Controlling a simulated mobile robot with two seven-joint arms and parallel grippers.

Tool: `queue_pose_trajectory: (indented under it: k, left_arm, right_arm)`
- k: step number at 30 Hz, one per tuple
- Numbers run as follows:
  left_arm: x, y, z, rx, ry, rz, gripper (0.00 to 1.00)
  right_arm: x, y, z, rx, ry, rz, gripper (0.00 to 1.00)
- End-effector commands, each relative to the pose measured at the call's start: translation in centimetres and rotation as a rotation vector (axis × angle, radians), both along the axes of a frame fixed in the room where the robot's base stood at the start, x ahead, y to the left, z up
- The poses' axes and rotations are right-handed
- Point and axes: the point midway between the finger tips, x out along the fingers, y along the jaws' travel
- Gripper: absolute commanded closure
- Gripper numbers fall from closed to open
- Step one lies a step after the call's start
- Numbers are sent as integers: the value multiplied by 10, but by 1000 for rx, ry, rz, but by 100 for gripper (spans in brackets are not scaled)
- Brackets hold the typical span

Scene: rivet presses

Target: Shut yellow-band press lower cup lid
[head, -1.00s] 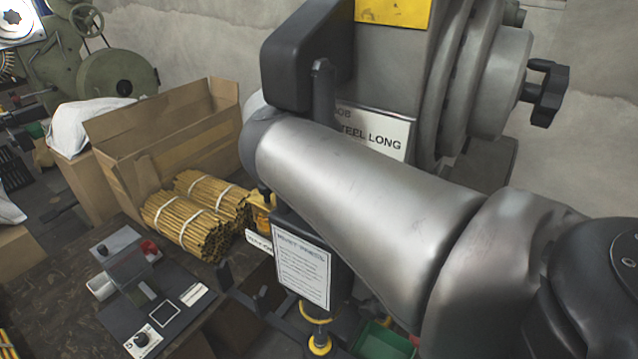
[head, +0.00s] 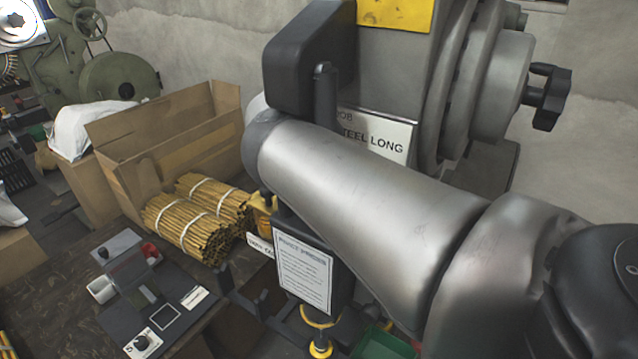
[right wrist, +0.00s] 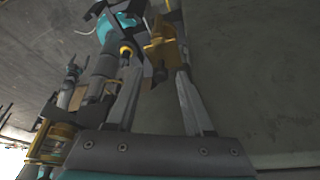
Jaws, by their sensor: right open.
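The press with a yellow band (head: 395,12) stands close in front of me in the head view. My right arm crosses it and hides much of its middle. Near its foot, yellow rings (head: 320,348) show below a printed sheet (head: 304,268). I cannot make out the lower cup lid in the head view. In the right wrist view my right gripper (right wrist: 158,74) has its two fingers apart. A brass-coloured part (right wrist: 160,48) shows between and beyond the fingertips; I cannot tell whether they touch it. My left gripper is not in view.
A workbench (head: 60,262) at left holds bundles of yellow rods (head: 186,228) and a small dark device (head: 130,275). An open cardboard box (head: 170,140) stands behind. A green bin (head: 385,343) sits low by the press. A black knob (head: 548,97) sticks out right.

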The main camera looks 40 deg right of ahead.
Motion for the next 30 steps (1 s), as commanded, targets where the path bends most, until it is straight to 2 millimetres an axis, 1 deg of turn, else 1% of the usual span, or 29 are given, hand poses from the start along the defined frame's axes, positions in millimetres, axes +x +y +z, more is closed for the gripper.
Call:
queue_pose_trajectory:
  k: [5, 8, 11, 14, 15, 17, 18, 24, 27, 30]
  left_arm:
    - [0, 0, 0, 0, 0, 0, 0]
    - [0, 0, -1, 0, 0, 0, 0]
    - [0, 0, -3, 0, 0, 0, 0]
    - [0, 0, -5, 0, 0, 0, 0]
    - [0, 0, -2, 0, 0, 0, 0]
    - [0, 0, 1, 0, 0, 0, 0]
    - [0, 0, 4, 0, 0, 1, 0]
    - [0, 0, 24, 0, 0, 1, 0]
    - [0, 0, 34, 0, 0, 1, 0]
    - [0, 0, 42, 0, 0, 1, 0]
  right_arm:
    - [0, 0, 4, 0, 0, 1, 48]
    - [1, 0, 17, -1, -4, 1, 48]
    - [1, 0, 37, -2, -6, -1, 48]
    - [1, 0, 61, -1, -5, 0, 48]
    - [1, 0, 73, 2, -6, 1, 48]
    - [1, 0, 88, 1, -6, 1, 48]
    - [1, 0, 99, 3, -6, 2, 48]
    - [1, 0, 150, 4, -6, 3, 48]
    - [0, 0, 171, 3, -4, 1, 48]
    - [0, 0, 185, 2, -2, 1, 48]
